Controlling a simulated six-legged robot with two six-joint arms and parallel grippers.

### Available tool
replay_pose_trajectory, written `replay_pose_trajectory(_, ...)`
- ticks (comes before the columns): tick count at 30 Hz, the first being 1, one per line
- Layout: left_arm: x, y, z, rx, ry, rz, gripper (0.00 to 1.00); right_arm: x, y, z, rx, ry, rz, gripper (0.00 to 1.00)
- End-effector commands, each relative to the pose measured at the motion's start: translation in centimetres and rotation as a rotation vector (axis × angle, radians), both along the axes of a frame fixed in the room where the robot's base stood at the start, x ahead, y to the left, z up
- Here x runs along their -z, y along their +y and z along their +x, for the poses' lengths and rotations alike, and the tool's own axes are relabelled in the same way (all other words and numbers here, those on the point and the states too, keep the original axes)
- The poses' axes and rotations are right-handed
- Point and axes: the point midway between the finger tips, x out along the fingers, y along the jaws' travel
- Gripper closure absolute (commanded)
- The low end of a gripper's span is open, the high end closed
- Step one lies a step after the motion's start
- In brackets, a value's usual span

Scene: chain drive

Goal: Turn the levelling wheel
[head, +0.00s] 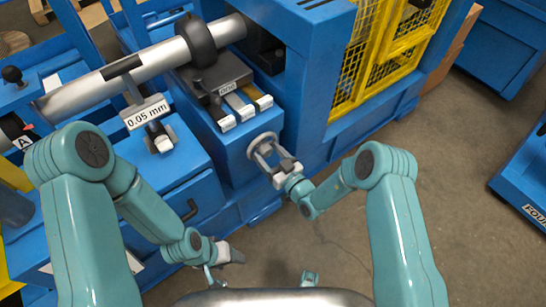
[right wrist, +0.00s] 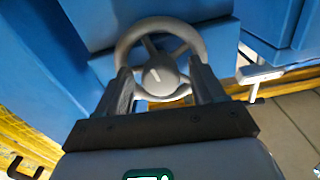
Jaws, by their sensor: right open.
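The levelling wheel (head: 261,146) is a small grey handwheel on the front face of a blue machine block. In the right wrist view the wheel (right wrist: 158,75) shows its round rim, spokes and a hub with a light mark. My right gripper (head: 277,163) is at the wheel, its fingers open and spread on either side of the wheel's lower part. I cannot tell whether the fingers touch the rim. My left gripper (head: 232,254) hangs low, left of the wheel and away from it; its finger opening is not clear.
Above the wheel, a block carries white-tipped levers (head: 237,106) and a dark fixture. A long steel shaft (head: 146,69) with a "0.05 mm" sign (head: 147,113) lies to the left. A yellow mesh guard (head: 375,55) stands at right. The floor (head: 450,175) at right is clear.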

Motion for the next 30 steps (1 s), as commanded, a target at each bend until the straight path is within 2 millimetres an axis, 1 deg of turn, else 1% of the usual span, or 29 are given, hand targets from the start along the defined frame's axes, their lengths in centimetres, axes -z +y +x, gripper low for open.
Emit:
replay_pose_trajectory(2,-0.1,0.0,0.0,0.0,0.0,0.0,0.38,0.0,-0.3,-0.4,0.0,0.002,0.0,0.31)
replay_pose_trajectory(5,-0.3,0.0,0.0,0.0,0.0,0.0,0.38,0.0,-1.2,-1.5,0.002,0.005,-0.001,0.31)
replay_pose_trajectory(8,-0.6,0.0,0.0,0.0,0.0,0.0,0.38,0.0,-2.6,-3.4,0.004,0.006,0.002,0.31)
replay_pose_trajectory(15,-1.0,0.0,0.0,0.0,0.0,0.0,0.38,0.0,-6.5,-8.6,0.006,0.006,0.002,0.31)
replay_pose_trajectory(18,-1.0,0.0,0.0,0.0,0.0,0.0,0.38,0.1,-7.8,-10.4,0.006,0.005,0.001,0.31)
replay_pose_trajectory(21,-1.1,0.0,0.0,0.0,0.0,0.0,0.38,0.1,-8.7,-11.8,0.005,0.002,0.001,0.31)
replay_pose_trajectory(24,-1.1,0.0,0.0,0.0,0.0,0.0,0.38,0.0,-9.3,-12.6,0.003,0.001,0.001,0.31)
replay_pose_trajectory(30,-1.1,0.0,0.0,0.0,0.0,0.0,0.38,0.0,-9.6,-13.2,0.001,-0.002,0.001,0.31)
